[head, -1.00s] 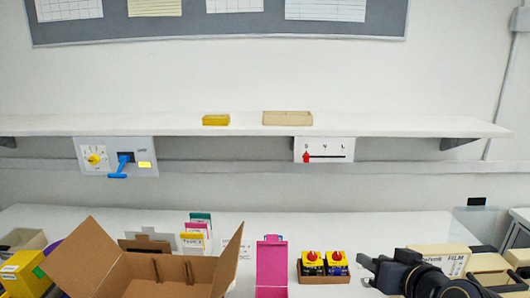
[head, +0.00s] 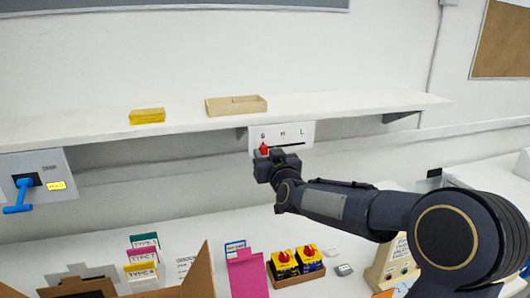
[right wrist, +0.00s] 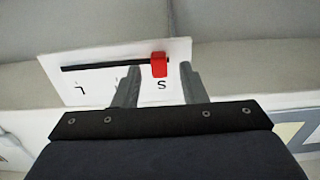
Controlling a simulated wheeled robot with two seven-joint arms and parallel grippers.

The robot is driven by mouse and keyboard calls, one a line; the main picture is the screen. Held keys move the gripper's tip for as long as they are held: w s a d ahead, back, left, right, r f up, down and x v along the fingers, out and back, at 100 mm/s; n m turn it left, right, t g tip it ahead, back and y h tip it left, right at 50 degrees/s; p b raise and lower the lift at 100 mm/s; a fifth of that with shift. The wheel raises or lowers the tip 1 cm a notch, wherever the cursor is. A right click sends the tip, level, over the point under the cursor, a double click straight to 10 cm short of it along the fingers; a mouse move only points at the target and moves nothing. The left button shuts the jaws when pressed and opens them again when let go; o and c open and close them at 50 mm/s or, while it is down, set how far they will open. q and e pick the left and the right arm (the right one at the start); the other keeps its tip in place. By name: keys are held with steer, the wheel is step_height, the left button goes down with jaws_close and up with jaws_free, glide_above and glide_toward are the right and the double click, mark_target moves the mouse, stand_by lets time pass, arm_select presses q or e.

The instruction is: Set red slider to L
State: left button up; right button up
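The red slider (head: 264,149) is at the left, S end of a black slot on a white panel (head: 307,130) marked S, M and L, under the shelf. In the right wrist view the red slider (right wrist: 158,65) is beside the S and the panel (right wrist: 85,88) appears upside down, with L at the left. My right gripper (head: 268,158) is right at the slider. Its fingers (right wrist: 159,70) are open, one on each side of the red slider, with gaps visible. My left gripper is out of view.
The shelf (head: 330,108) above holds a yellow tray (head: 147,116) and a beige tray (head: 236,105). A panel with a blue lever (head: 19,195) hangs at the left. Below, the table carries a cardboard box (head: 205,275), a pink holder (head: 247,273) and yellow-black boxes with red tops (head: 297,260).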

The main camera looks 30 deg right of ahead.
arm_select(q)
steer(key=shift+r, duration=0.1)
arm_select(e)
steer(key=shift+w+d, duration=0.15)
steer(key=shift+w, duration=0.3)
steer(key=shift+c, duration=0.2)
jaws_close()
